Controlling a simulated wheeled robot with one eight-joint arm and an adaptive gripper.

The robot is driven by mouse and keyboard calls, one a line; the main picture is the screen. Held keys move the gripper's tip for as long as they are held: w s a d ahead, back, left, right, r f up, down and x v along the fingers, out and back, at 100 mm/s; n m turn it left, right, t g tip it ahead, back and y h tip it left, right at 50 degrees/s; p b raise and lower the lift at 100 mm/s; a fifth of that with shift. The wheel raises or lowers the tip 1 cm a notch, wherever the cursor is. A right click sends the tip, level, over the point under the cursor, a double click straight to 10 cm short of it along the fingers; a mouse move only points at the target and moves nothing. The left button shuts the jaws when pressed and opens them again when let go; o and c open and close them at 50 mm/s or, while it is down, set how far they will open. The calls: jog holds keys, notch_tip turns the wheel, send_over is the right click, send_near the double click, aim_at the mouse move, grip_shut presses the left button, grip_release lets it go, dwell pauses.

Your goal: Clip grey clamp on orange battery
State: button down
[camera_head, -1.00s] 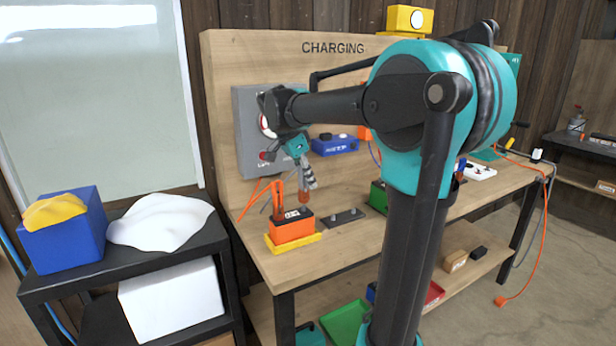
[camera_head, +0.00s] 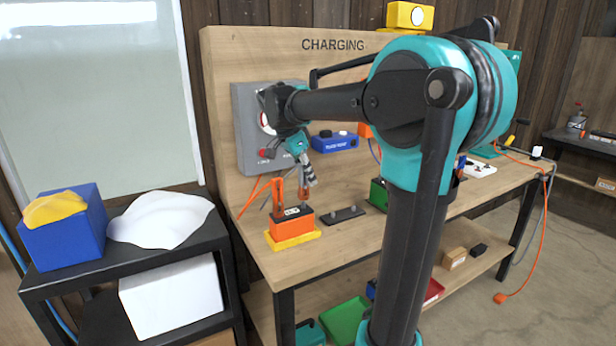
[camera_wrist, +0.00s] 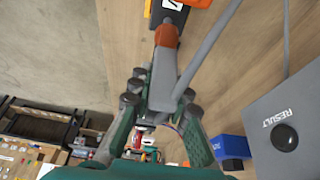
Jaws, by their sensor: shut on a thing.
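The orange battery (camera_head: 291,224), with a black top, sits in a yellow tray (camera_head: 296,241) on the bench. An orange clamp (camera_head: 277,190) with an orange cable stands at the battery's left side. My gripper (camera_wrist: 161,88) is shut on the grey clamp (camera_wrist: 163,97), which has an orange-red end (camera_wrist: 167,36) and a grey cable. That end points towards the battery's black top (camera_wrist: 175,14) at the top of the wrist view. In the head view the clamp's end (camera_head: 304,193) is close to the battery's right side; whether it touches a terminal I cannot tell.
A grey panel (camera_head: 246,130) with a dial and a red button is behind my gripper. A dark plate with two studs (camera_head: 343,215) lies right of the battery. A blue box (camera_head: 335,143) and a green box (camera_head: 378,194) stand further right.

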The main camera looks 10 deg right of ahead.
aim_at(308, 184)
jog(key=shift+f, duration=1.65)
jog(key=c, duration=1.3)
grip_release()
jog(key=shift+c, duration=0.2)
jog(key=v, duration=1.2)
